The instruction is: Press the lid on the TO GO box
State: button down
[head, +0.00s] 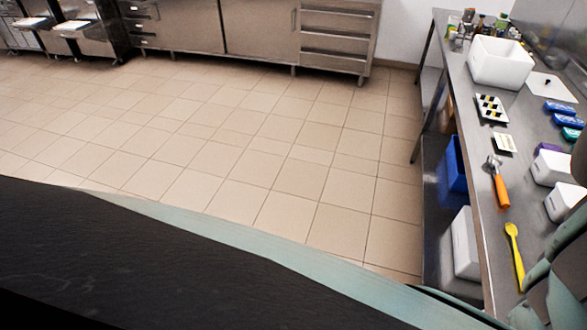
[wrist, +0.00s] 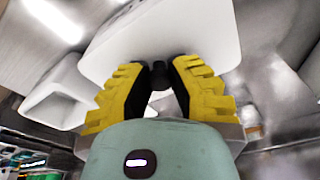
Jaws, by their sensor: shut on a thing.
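In the wrist view my gripper (wrist: 161,76) has its yellow-backed black fingers close together, shut on a small dark piece (wrist: 159,78). A broad white piece with rounded corners (wrist: 190,35) lies right beyond the fingertips. I cannot tell whether it is the lid or the box, or whether the dark piece belongs to it. A white open-sided box (wrist: 60,95) shows to its left. In the head view two white boxes (head: 552,168) (head: 568,203) stand at the counter's right, partly cut off by my arm. No TO GO lettering is readable. My fingertips are hidden there.
The steel counter (head: 478,213) also holds a yellow spoon (head: 514,252), an orange-handled scoop (head: 499,184), a large white tub (head: 498,63), a sample tray (head: 491,108) and blue items (head: 560,108). A blue bin (head: 455,165) sits below. The tiled floor (head: 250,140) is clear.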

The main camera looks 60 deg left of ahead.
jog(key=shift+c, duration=1.5)
grip_release()
jog(key=shift+r, duration=0.1)
jog(key=shift+a+r+p, duration=0.1)
jog(key=shift+r+p, duration=1)
jog(key=shift+r, duration=2.35)
jog(key=shift+o, duration=0.2)
grip_shut()
jog(key=shift+f, duration=0.2)
jog(key=shift+f+b, duration=1.45)
jog(key=shift+f, duration=0.45)
